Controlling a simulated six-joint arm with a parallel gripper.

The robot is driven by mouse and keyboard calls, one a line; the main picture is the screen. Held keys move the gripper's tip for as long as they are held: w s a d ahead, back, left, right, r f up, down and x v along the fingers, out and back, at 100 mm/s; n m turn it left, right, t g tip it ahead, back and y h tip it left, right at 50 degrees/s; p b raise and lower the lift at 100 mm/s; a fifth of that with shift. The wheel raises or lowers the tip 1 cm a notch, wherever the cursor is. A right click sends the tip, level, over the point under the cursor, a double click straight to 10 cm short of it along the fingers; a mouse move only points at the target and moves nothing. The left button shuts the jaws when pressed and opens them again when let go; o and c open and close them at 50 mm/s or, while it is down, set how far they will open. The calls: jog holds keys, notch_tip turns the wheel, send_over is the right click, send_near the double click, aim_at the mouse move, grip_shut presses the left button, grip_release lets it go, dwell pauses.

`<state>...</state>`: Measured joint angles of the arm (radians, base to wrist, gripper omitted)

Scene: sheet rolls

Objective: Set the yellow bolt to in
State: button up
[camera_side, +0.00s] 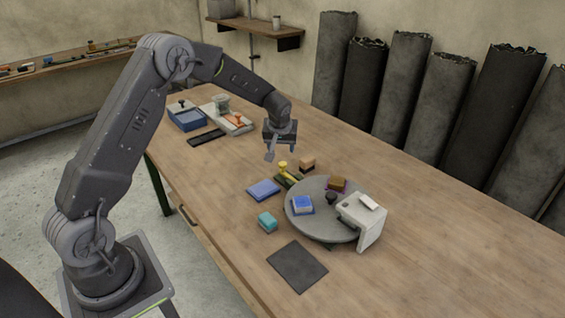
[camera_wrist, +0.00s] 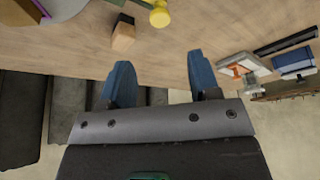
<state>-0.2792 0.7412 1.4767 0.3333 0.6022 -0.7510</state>
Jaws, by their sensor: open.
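The yellow bolt (camera_side: 283,166) has a round yellow knob and stands at a dark green base (camera_side: 287,180) on the wooden table, just left of the grey turntable. Its knob (camera_wrist: 159,14) also shows at the top of the wrist view, with the rest of it cut off by the frame edge. I cannot tell how far in the bolt sits. My gripper (camera_side: 270,154) is above the table, up and to the left of the bolt in the side view, apart from it. In the wrist view its two blue fingers (camera_wrist: 161,82) are apart with nothing between them.
A grey turntable (camera_side: 320,232) carries a blue block, a brown block and a knob, with a white housing (camera_side: 362,222) at its edge. Dark rolls (camera_side: 405,80) line the wall.

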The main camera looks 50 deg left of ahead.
aim_at(283, 163)
jog(key=x, duration=1)
grip_shut()
